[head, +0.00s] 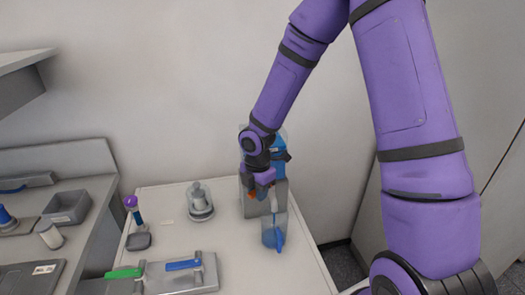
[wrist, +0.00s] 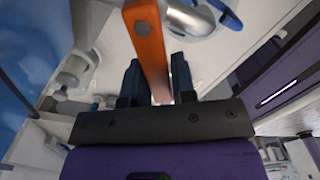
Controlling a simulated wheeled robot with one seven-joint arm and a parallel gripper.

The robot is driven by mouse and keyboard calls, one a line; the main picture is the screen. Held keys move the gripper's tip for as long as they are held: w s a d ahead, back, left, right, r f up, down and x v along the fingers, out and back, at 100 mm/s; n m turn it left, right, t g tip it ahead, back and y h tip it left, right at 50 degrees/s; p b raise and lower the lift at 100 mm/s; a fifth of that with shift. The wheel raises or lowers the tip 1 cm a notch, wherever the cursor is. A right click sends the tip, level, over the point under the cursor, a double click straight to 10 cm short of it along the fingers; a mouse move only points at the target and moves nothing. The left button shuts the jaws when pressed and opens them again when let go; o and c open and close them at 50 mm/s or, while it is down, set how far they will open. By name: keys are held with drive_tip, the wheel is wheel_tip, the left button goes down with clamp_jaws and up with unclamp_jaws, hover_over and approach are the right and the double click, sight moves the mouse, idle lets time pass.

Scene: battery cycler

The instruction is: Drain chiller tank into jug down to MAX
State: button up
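The chiller (head: 262,205) is a grey box with a clear, blue-filled tank (head: 276,148) on top, partly hidden by my arm. A blue surface, apparently the tank, fills the left of the wrist view (wrist: 28,60). An orange valve lever (head: 250,194) is at the chiller's front. The clear jug (head: 270,232) with a blue handle stands in front of the chiller, below a pale spout (head: 273,205). My gripper (head: 262,185) is at the lever. In the wrist view, its dark fingers (wrist: 156,75) close around the orange lever (wrist: 146,35). The MAX mark is not readable.
A clear domed vessel (head: 199,202) stands left of the chiller. A purple-topped tool (head: 133,208), and green (head: 125,273) and blue (head: 183,265) handled levers are further left. A grey bin (head: 66,208) sits on the side bench. The white table (head: 240,270) is clear around the jug's front.

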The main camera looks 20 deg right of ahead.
drive_tip(key=n, duration=0.2)
drive_tip(key=s+d+n, duration=0.1)
drive_tip(key=n, duration=0.1)
drive_tip(key=s+n, duration=0.1)
drive_tip(key=shift+s+d+n, duration=0.15)
drive_tip(key=shift+d+n, duration=0.15)
drive_tip(key=shift+n, duration=0.1)
drive_tip(key=shift+s+f, duration=0.15)
idle(1.8)
idle(1.8)
